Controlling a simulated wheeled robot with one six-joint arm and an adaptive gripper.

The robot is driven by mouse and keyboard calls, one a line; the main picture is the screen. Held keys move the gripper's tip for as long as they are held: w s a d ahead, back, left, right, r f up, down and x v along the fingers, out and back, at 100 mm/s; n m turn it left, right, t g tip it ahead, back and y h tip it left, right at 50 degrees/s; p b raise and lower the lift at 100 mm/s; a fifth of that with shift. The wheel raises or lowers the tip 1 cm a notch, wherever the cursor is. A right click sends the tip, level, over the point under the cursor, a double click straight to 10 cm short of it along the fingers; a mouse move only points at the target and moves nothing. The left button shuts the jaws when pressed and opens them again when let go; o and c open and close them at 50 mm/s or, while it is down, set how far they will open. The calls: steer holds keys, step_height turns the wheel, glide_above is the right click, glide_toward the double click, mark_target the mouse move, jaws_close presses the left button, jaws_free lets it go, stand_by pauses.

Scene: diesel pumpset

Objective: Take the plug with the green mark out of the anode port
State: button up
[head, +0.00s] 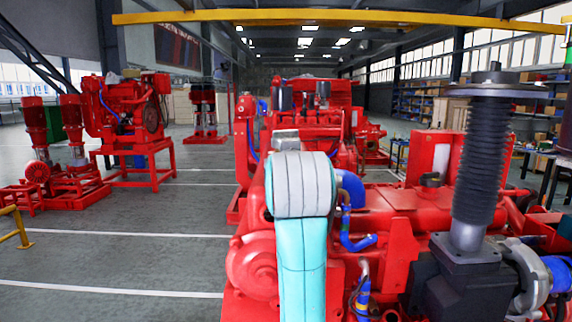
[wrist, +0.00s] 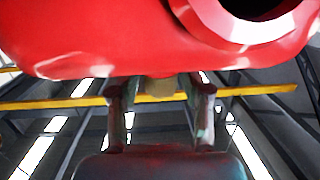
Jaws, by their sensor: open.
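In the wrist view a tan, brass-coloured plug (wrist: 160,87) sticks out from the underside of a red engine part (wrist: 110,40). My gripper (wrist: 160,92) is open, with one finger on each side of the plug. I cannot tell whether either finger touches it. No green mark can be made out on the plug, and the port itself is hidden by it. In the head view my teal and grey arm stands before the red pumpset (head: 400,210); my gripper and the plug are hidden there.
A large round opening (wrist: 262,8) in the red part lies at upper right in the wrist view. In the head view a black ribbed pipe (head: 482,150) stands at right and blue hoses (head: 357,240) run close to my arm. Open floor (head: 130,260) lies at left.

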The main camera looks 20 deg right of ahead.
steer(key=shift+a+m+g+h, duration=0.15)
steer(key=shift+m+g+h, duration=0.25)
steer(key=shift+m+h, duration=0.5)
steer(key=shift+m+g+h, duration=1.7)
steer(key=shift+m+h, duration=0.4)
steer(key=shift+h, duration=0.6)
